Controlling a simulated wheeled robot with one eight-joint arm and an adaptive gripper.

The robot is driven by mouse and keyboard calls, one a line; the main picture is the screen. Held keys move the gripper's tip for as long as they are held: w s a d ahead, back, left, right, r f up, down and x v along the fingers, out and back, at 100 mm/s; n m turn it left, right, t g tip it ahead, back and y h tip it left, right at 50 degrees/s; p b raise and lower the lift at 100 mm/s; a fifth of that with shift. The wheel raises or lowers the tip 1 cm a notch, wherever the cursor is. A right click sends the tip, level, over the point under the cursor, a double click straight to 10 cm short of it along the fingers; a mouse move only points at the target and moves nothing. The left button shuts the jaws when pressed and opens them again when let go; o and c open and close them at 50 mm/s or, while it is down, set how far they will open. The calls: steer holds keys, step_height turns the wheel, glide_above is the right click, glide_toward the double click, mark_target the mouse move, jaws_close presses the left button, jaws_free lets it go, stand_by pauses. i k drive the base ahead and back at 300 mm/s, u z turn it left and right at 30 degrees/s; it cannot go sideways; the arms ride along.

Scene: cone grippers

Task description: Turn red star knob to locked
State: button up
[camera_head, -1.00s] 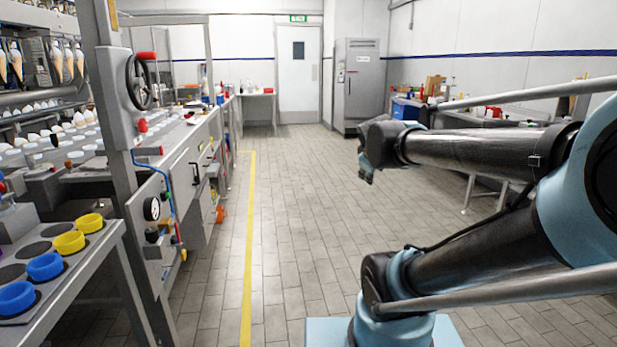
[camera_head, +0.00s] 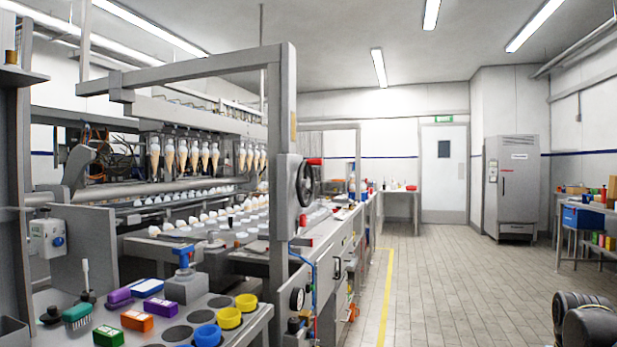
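A small red knob (camera_head: 303,219) sits on the upright post of the cone machine, just below the black handwheel (camera_head: 305,184). It is too small here to tell whether it is star-shaped or how it is turned. The handwheel has a red grip (camera_head: 314,161) at its top. My gripper's fingers do not show; only a dark part of my arm is at the lower right edge, far from the red knob.
A workbench (camera_head: 262,318) at the lower left holds yellow rings (camera_head: 229,318), a blue ring (camera_head: 208,336), coloured boxes and a brush. The tiled floor (camera_head: 430,290) right of the yellow line is clear.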

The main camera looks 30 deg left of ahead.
mark_target(303, 220)
steer(key=u, duration=1.65)
